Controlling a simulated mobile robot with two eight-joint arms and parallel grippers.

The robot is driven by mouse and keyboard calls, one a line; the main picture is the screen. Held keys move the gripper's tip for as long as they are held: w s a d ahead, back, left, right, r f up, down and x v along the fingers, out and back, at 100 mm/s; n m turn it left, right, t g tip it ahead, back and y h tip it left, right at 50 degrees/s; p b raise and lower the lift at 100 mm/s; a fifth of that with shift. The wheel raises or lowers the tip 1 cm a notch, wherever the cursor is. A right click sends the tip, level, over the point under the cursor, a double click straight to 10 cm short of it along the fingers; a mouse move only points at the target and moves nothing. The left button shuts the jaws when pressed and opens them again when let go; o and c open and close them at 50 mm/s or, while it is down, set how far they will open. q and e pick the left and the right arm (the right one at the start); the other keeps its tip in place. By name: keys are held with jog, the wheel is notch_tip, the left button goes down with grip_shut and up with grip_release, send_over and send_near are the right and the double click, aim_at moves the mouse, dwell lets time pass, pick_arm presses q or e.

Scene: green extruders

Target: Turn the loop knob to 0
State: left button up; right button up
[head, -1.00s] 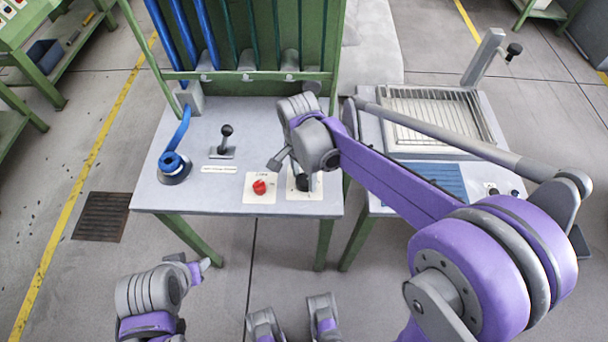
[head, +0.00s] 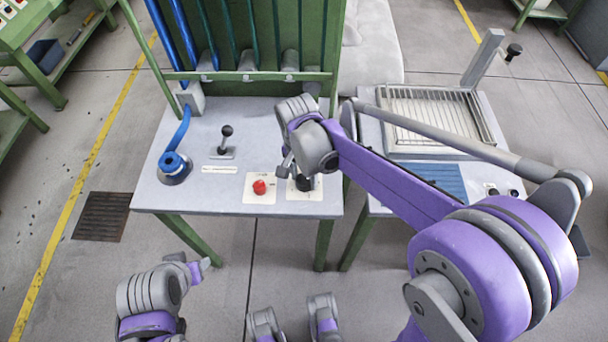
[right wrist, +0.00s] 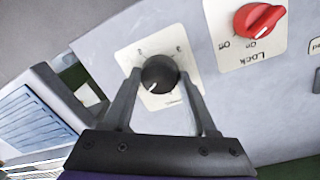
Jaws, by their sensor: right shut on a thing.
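The black round knob (head: 304,184) sits on a white label plate at the front right of the grey panel. It also shows in the right wrist view (right wrist: 160,74), with a white pointer mark toward the lower left of its face. The plate's printing is too small to read. My right gripper (right wrist: 160,77) is shut on the knob, one finger on each side. In the head view my right gripper (head: 296,174) comes from above and partly covers the plate. My left gripper (head: 200,268) is off the panel at the lower left; its jaw opening is unclear.
A red knob (head: 260,187), labelled Lock with On and Off (right wrist: 259,19), is beside the black knob. A black-handled lever (head: 226,136) and a blue hose fitting (head: 173,166) are further left. A second table with a wire rack (head: 435,118) stands right.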

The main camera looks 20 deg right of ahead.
aim_at(302, 182)
jog(key=n, duration=0.6)
jog(key=shift+n, duration=0.3)
jog(key=n, duration=0.6)
jog(key=shift+s+t, duration=0.1)
jog(key=shift+t, duration=0.3)
jog(key=o, duration=1.4)
jog(key=shift+c, duration=0.2)
notch_tip(302, 182, up, 11)
jog(key=p, duration=0.1)
jog(key=shift+s+a+p, duration=0.15)
jog(key=shift+a+p, duration=0.25)
